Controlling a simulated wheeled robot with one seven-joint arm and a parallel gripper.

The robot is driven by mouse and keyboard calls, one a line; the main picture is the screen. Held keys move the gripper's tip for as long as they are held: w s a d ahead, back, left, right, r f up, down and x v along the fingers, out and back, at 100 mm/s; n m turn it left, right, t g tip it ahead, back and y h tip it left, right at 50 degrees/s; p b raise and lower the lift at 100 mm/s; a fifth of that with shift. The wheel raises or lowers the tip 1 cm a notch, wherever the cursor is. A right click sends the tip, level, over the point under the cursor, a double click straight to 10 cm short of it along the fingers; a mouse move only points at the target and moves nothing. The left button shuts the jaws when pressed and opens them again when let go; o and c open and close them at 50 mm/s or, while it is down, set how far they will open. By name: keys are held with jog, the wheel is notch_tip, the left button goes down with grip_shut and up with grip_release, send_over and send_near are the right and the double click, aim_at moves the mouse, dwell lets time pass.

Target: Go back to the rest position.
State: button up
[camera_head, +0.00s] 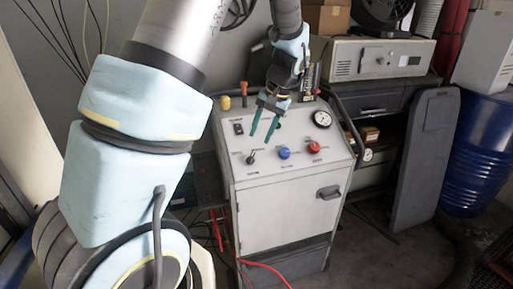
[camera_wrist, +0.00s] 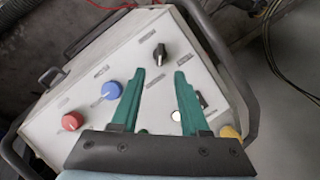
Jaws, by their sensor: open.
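My gripper (camera_head: 265,130) shows in the head view above the sloped top of a grey control cabinet (camera_head: 285,207). Its two green fingers are apart, with nothing between them. In the wrist view the open gripper (camera_wrist: 165,78) points over the cabinet's panel (camera_wrist: 70,100), and the fingers appear clear of the knobs. A black switch knob (camera_wrist: 160,54) lies just beyond the fingertips. A blue knob (camera_wrist: 111,90) and a red knob (camera_wrist: 72,121) are to the left of the fingers. The head view also shows the blue knob (camera_head: 284,153) and the red knob (camera_head: 314,147).
A bench with a beige instrument (camera_head: 378,60) stands behind at the right. A blue drum (camera_head: 478,155) is at the far right. Red cables (camera_head: 262,266) run along the floor. Floor at the front right looks clear.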

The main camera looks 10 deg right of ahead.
jog(key=shift+v, duration=1.1)
